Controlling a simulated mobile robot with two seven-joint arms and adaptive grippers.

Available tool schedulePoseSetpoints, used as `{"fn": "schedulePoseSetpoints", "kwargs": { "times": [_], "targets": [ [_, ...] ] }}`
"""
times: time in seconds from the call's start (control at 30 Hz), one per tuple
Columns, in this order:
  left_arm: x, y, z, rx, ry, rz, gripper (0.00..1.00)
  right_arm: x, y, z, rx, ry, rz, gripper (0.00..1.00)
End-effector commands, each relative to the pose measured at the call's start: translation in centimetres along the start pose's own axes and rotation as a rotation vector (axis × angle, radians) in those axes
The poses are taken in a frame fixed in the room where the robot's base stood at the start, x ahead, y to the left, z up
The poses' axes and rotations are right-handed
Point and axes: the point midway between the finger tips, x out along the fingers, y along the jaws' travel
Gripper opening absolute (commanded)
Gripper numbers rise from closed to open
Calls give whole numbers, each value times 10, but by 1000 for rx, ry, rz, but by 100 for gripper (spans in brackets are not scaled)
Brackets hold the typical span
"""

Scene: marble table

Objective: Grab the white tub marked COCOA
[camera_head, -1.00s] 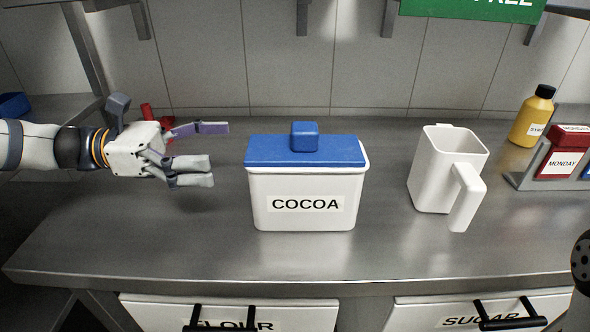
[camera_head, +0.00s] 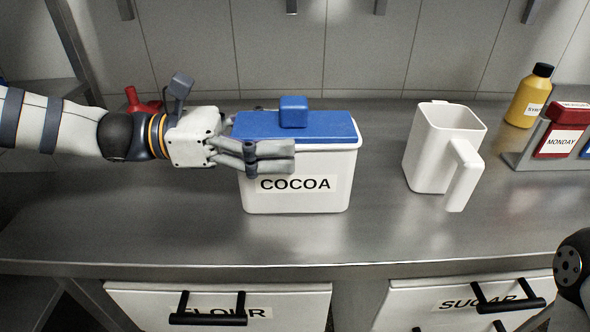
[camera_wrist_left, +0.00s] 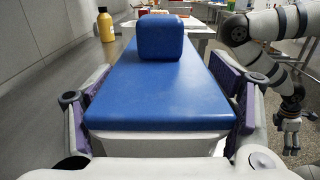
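The white tub marked COCOA (camera_head: 296,195) stands upright on the counter, its label facing me. Its blue lid (camera_head: 325,127) with a square knob is on. My left gripper (camera_head: 285,140) reaches in from the left and straddles the tub's left end. One finger lies across the front above the label, and the other is mostly hidden behind the lid. In the left wrist view the purple pads flank the blue lid (camera_wrist_left: 160,95) closely, with their inner faces showing; the gripper looks open around the tub. My right gripper is not in the head view.
A white pitcher (camera_head: 425,150) stands right of the tub with a clear gap. A yellow bottle (camera_head: 528,100) and a rack with a red MONDAY box (camera_head: 561,135) are farther right. A red object (camera_head: 140,103) lies behind my left arm. The counter's front is clear.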

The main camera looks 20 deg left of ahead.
Motion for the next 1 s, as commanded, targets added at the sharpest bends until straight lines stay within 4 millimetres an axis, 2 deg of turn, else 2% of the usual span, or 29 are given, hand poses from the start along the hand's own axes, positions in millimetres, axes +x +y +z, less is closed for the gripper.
{"fn": "schedulePoseSetpoints", "kwargs": {
  "times": [0.03,0.2,0.67,0.93,1.0],
  "targets": [
    [0,0,0,0,0,0,47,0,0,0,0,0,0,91],
    [0,0,0,0,0,0,9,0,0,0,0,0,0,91],
    [0,0,4,3,-3,-2,7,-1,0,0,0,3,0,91],
    [0,-1,36,11,-5,-2,7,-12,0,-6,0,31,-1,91],
    [3,-8,46,8,-7,-4,7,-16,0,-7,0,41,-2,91]
  ]
}}
